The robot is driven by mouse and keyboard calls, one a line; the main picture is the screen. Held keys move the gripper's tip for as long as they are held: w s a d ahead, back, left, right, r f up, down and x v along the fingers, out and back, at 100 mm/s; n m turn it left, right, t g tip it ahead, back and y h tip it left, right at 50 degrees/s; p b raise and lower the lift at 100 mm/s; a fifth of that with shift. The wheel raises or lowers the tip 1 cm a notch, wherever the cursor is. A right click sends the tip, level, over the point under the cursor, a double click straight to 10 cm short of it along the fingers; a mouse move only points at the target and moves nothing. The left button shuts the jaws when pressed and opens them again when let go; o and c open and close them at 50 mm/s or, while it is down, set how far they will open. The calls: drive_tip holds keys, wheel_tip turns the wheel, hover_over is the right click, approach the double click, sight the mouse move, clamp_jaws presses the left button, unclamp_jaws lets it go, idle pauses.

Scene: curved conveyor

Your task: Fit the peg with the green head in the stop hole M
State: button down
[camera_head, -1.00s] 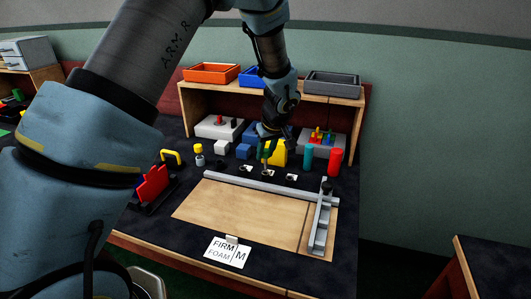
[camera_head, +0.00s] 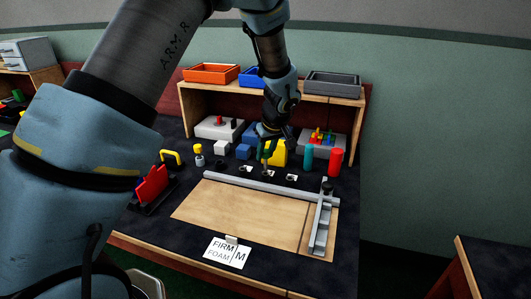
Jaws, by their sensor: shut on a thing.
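My gripper (camera_head: 266,153) is shut on the peg with the green head (camera_head: 265,158), behind the grey fence bar. The peg is roughly upright, and its lower end is just above or at the middle of a row of small dark holes with white labels. The left hole (camera_head: 246,168) and the right hole (camera_head: 291,178) show beside it. The middle hole (camera_head: 268,174) is partly hidden by the peg. The letters on the hole labels are too small to read, so I cannot tell which is M, nor whether the peg tip is in the hole.
A grey fence bar (camera_head: 250,184) runs along the back of the wooden board (camera_head: 240,207). A yellow block (camera_head: 279,153), a teal cylinder (camera_head: 308,159) and a red cylinder (camera_head: 335,162) stand nearby. A card (camera_head: 227,252) reading "FIRM FOAM M" stands in front. The board is mostly clear.

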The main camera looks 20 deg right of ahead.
sight(266, 158)
drive_tip(key=shift+f+b, duration=1.7)
drive_tip(key=shift+b, duration=0.1)
drive_tip(key=c, duration=0.5)
unclamp_jaws()
drive_tip(key=shift+r, duration=0.1)
drive_tip(key=b+v, duration=0.1)
drive_tip(key=v, duration=0.9)
drive_tip(key=shift+s+r, duration=0.25)
drive_tip(key=w+a+r+g+p, duration=0.1)
drive_tip(key=w+a, duration=0.1)
drive_tip(key=a, duration=0.9)
drive_tip(key=shift+m+g, duration=0.8)
drive_tip(key=shift+g, duration=0.1)
drive_tip(key=s+a+p, duration=0.1)
drive_tip(key=s+a, duration=0.2)
drive_tip(key=a, duration=0.5)
drive_tip(key=s+a+r+p, duration=0.1)
drive_tip(key=s+a, duration=0.1)
drive_tip(key=a, duration=0.7)
drive_tip(key=s+a+p, duration=0.1)
drive_tip(key=s+a, duration=0.2)
drive_tip(key=a, duration=0.6)
drive_tip(key=shift+s+r, duration=0.15)
drive_tip(key=shift+s, duration=0.25)
